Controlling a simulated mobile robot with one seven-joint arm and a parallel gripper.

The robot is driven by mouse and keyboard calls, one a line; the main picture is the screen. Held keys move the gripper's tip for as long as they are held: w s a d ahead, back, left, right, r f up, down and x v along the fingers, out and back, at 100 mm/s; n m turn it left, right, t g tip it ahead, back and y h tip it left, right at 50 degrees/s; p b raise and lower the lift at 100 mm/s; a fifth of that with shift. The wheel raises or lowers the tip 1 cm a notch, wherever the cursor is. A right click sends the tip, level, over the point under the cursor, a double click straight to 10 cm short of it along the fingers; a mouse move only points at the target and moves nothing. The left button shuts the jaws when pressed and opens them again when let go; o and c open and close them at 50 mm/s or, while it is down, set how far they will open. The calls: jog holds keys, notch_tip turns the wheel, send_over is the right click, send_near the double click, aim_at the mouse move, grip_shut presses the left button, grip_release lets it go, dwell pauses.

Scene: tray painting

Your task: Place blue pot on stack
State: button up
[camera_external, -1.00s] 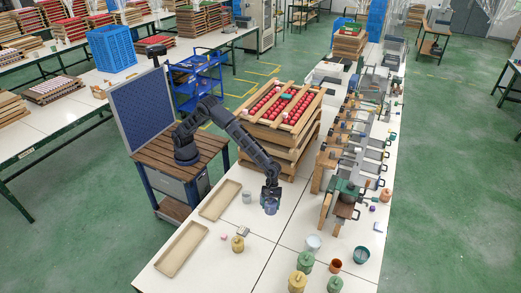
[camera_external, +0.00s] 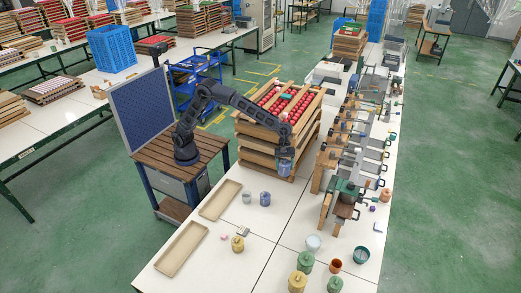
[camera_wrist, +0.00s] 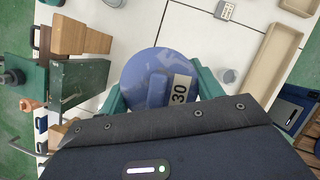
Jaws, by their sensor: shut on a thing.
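My gripper (camera_external: 285,163) is shut on the blue pot (camera_external: 285,170), held in the air at the front right side of the stack of wooden trays (camera_external: 262,160). In the wrist view the pot's round blue lid (camera_wrist: 150,65), with a raised handle and a label reading 30, sits between the teal fingers (camera_wrist: 160,95). The lid hides the pot's body in that view. The stack's top tray holds rows of red items and a small teal item (camera_external: 285,97).
A bluish container (camera_external: 265,198) and a grey cup (camera_external: 247,197) stand on the white table, left of my gripper. Two empty trays (camera_external: 180,248) lie further left. A row of clamped devices (camera_external: 350,190) lines the right side. Yellow and green pots (camera_external: 306,262) stand in front.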

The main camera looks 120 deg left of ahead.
jog(key=s+a+r+n, duration=0.1)
jog(key=s+a+r, duration=0.3)
jog(key=a+r, duration=0.4)
jog(key=s+a+r+n+t+y, duration=0.1)
jog(key=s+a+r, duration=0.45)
jog(key=a, duration=0.45)
jog(key=s+a+r+n, duration=0.1)
jog(key=s+a+r, duration=0.2)
jog(key=a+r, duration=0.5)
jog(key=s+a+r+n, duration=0.1)
jog(key=s+a+r, duration=0.3)
jog(key=s+a, duration=0.3)
jog(key=s+a+r+n+y, duration=0.15)
jog(key=s+a+r, duration=0.3)
jog(key=s, duration=0.45)
jog(key=s+a+r+n, duration=0.2)
jog(key=s+a+r, duration=0.2)
jog(key=s+a, duration=0.4)
jog(key=shift+t, duration=0.3)
jog(key=f, duration=0.6)
jog(key=d+f, duration=0.1)
jog(key=f, duration=1.3)
jog(key=shift+s+d, duration=0.15)
jog(key=shift+s, duration=0.1)
jog(key=o, duration=1.2)
jog(key=shift+f, duration=0.1)
jog(key=shift+o, duration=0.2)
